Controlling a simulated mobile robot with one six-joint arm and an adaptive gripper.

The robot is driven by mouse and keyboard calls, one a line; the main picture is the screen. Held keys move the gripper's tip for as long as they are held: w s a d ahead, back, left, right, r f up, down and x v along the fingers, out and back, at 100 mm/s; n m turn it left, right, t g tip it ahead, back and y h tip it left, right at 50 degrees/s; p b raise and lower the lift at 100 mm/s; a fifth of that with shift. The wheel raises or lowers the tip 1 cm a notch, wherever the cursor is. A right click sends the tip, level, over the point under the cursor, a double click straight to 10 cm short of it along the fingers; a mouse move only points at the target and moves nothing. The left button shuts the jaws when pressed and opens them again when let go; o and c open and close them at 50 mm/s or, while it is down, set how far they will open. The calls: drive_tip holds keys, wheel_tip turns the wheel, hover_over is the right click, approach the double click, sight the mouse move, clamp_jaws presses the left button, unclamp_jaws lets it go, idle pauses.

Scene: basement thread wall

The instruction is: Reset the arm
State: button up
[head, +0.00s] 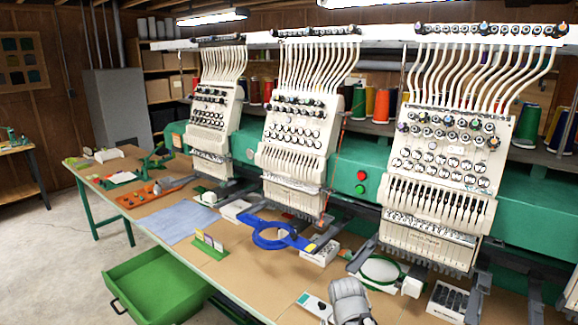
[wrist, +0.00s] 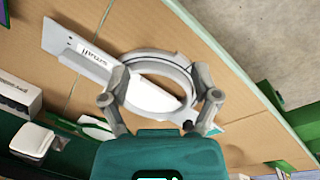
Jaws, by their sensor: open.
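My gripper (wrist: 160,88) is open in the wrist view, its two grey fingers spread apart and nothing seen held between them. A grey hoop (wrist: 155,58) with a flat labelled arm (wrist: 62,42) lies beyond the fingers over the tan tabletop (wrist: 115,22). The fingers overlap the ring's sides in this view; I cannot tell whether they touch it. In the head view a grey part of my arm shows at the bottom edge, right of centre, and the fingers cannot be made out there.
A blue hoop (head: 274,235) and a green-rimmed hoop (head: 380,271) lie near the embroidery heads (head: 440,150). A green drawer (head: 155,286) stands open at the front left. A white box (wrist: 18,93) and a white container (wrist: 32,139) are at the wrist view's left.

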drive_tip(key=shift+s+d+r+m+y+p, duration=0.2)
drive_tip(key=shift+s+d+r+y, duration=0.1)
drive_tip(key=shift+s+y, duration=0.15)
drive_tip(key=shift+s+d+r+m+y+p, duration=0.15)
drive_tip(key=shift+s+d+m+y, duration=0.1)
drive_tip(key=shift+s+y, duration=0.15)
drive_tip(key=shift+c, duration=1.3)
drive_tip(key=shift+d, duration=0.1)
